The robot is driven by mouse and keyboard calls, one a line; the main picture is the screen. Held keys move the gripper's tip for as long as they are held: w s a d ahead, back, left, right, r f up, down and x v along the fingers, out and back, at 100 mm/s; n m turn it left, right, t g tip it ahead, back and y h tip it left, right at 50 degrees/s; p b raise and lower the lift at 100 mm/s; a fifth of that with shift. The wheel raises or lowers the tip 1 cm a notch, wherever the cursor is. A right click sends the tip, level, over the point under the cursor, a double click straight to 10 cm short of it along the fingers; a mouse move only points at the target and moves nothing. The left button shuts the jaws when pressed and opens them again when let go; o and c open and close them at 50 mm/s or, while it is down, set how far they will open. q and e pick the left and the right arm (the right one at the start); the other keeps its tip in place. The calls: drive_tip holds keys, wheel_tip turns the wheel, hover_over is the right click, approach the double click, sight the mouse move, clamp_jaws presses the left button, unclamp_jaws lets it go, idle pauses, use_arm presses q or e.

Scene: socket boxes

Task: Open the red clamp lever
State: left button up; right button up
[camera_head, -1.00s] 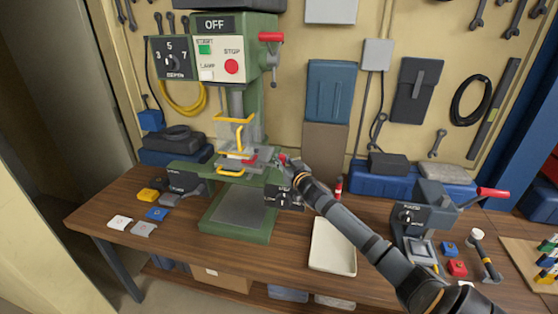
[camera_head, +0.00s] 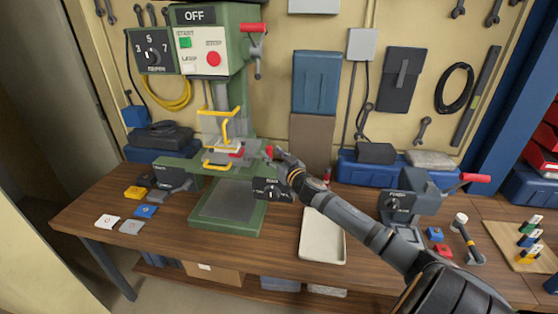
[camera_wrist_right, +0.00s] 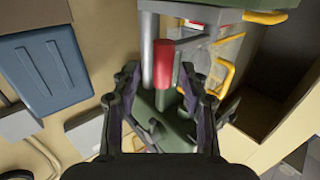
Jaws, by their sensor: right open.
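The green drill press (camera_head: 228,215) stands on the bench at the left. The red clamp lever (camera_head: 269,152) shows as a small red end at the right of its work table, close to my right gripper (camera_head: 275,154). In the right wrist view the red handle (camera_wrist_right: 163,64) stands in the gap between the open fingers of my right gripper (camera_wrist_right: 160,82), beside a grey rod. The fingers do not visibly close on it; exact contact is hard to tell. My left gripper is not in view.
Yellow guard bars (camera_head: 226,125) stand over the press table, just left of my right gripper. A white tray (camera_head: 323,236) lies in front of the arm. A second grey device (camera_head: 412,205) with a red handle stands at the right. Coloured blocks lie at both sides.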

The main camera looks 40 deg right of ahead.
drive_tip(key=shift+s+a, duration=0.2)
drive_tip(key=shift+s, duration=1.05)
drive_tip(key=shift+s+a, duration=0.2)
drive_tip(key=shift+s, duration=1.05)
